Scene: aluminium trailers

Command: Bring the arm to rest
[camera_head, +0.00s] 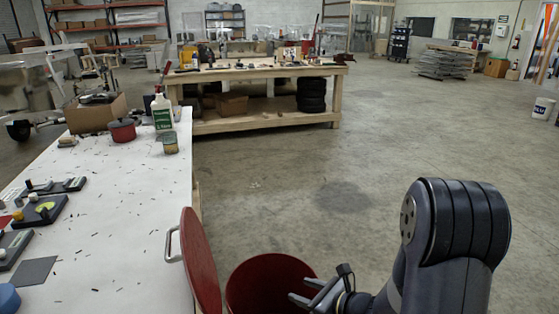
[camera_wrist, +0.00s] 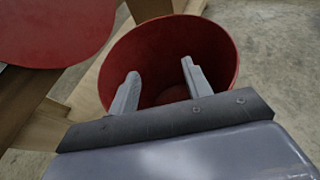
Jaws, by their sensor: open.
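My gripper (camera_head: 300,290) is open with nothing between its fingers. In the head view it is at the bottom, at the right side of a red round bin (camera_head: 265,280), with my arm reaching in from the lower right. In the wrist view my gripper (camera_wrist: 158,78) points into the open mouth of the red bin (camera_wrist: 120,55), and its two fingers stand apart in front of the bin. A red round lid (camera_head: 200,262) with a metal handle (camera_head: 172,243) stands on edge beside the table. The lid also shows in the wrist view (camera_wrist: 50,30).
A white table (camera_head: 110,215) at left holds a red pot (camera_head: 122,130), a green-labelled bottle (camera_head: 162,112), a small can (camera_head: 170,144), a cardboard box (camera_head: 95,113) and dark trays (camera_head: 40,210). A wooden workbench (camera_head: 260,122) stands behind.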

